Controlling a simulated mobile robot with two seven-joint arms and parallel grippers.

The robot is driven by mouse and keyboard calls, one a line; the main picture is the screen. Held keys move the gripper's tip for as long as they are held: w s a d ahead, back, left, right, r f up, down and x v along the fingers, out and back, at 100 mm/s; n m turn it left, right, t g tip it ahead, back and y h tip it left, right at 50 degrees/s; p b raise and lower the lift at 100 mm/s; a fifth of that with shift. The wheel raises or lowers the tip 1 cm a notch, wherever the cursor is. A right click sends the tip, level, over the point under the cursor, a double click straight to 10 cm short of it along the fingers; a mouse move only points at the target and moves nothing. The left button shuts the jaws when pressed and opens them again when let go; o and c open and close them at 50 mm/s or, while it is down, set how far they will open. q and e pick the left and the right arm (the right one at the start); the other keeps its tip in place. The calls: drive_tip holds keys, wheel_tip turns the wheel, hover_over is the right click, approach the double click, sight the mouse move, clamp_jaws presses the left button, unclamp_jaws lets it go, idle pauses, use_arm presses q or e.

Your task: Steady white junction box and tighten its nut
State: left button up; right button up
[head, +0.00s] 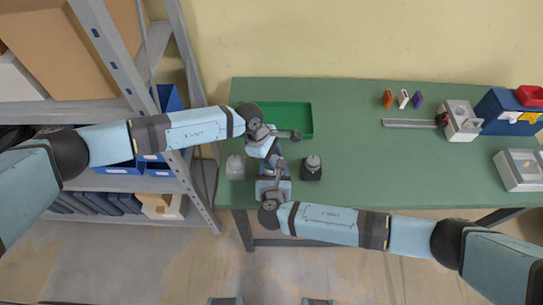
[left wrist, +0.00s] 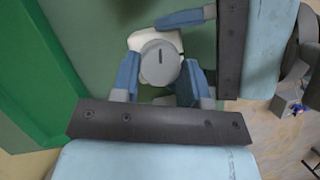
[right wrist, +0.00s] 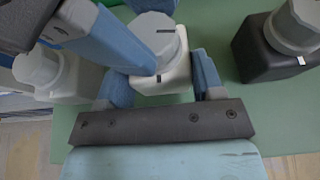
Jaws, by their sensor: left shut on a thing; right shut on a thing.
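The white junction box (right wrist: 172,78) stands upright on the green table, and my right gripper (right wrist: 163,82) is shut on its sides. A round grey nut (left wrist: 160,62) with a dark mark sits on top of the box. My left gripper (left wrist: 158,80) is shut on the nut from above, with one finger on each side. The white box (left wrist: 160,40) shows partly under the nut in the left wrist view. In the head view both grippers meet over the box and hide most of it.
A grey box (head: 235,167) stands left of the grippers and a black box (head: 312,168) stands right, both close. A green tray (head: 295,112) lies behind. Coloured pieces (head: 403,98), a ruler-like bar (head: 408,123) and bins (head: 505,112) are farther right. The table's middle is clear.

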use_arm(q)
drive_tip(key=o, duration=0.9)
drive_tip(key=shift+o, duration=0.2)
drive_tip(key=shift+a, duration=0.15)
